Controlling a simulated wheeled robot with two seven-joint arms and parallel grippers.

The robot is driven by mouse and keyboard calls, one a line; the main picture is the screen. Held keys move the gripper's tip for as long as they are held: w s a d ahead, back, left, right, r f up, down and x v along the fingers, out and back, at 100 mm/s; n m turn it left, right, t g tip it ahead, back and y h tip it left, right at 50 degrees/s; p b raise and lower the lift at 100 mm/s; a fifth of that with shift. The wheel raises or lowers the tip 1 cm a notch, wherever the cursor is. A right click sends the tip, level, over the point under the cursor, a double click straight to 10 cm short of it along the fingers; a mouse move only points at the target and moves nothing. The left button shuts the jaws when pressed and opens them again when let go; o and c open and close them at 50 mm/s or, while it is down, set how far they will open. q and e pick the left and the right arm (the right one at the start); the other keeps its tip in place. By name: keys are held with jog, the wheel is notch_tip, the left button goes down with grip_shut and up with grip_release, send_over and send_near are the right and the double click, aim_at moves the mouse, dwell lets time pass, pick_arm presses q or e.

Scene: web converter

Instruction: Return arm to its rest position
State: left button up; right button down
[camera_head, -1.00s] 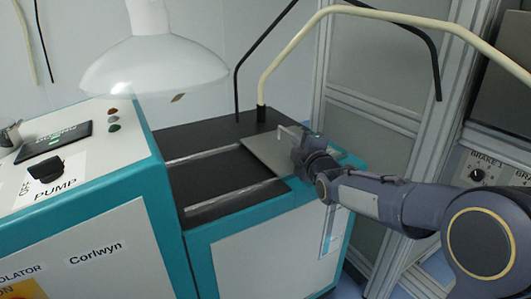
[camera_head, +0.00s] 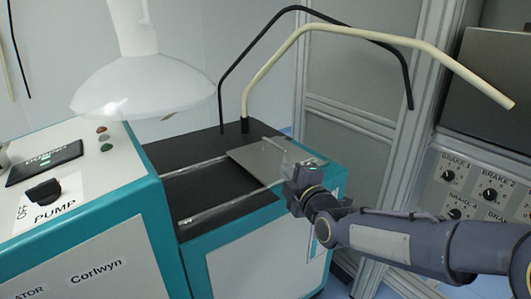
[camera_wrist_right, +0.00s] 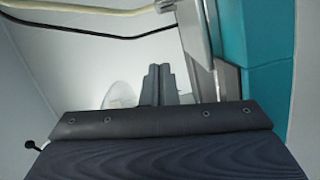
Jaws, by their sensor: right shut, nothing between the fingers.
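My right gripper (camera_head: 290,180) is in the head view, in front of the right end of the teal machine (camera_head: 170,225), close to a flat grey plate (camera_head: 255,160) on its dark top. A small bent metal piece shows at the plate's right edge, beside the gripper; I cannot tell if they touch. In the right wrist view the two dark fingers (camera_wrist_right: 158,84) are together with nothing between them. My right arm comes in from the lower right. My left gripper is not in view.
A white dome lamp (camera_head: 150,82) hangs over the machine's left part. A cream bent tube (camera_head: 345,32) and a black one (camera_head: 252,42) rise behind the plate. A panel with brake knobs (camera_head: 490,195) stands at the right. The pump switch (camera_head: 43,190) is at the left.

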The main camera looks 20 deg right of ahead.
jog(key=s+f+m+g+y, duration=0.1)
jog(key=s+f+m+g, duration=0.4)
jog(key=s, duration=0.6)
jog(key=s+f+m+g, duration=0.3)
jog(key=s+f+m, duration=0.1)
jog(key=s+m, duration=0.5)
jog(key=s+f+m+g+y, duration=0.1)
jog(key=s+f+m+g, duration=0.3)
jog(key=s, duration=0.8)
notch_tip(320, 180, up, 28)
jog(key=p, duration=2.8)
jog(key=shift+w+a+m+p, duration=0.2)
jog(key=shift+a+m+p, duration=0.15)
jog(key=shift+a+m, duration=0.05)
jog(key=shift+f, duration=0.15)
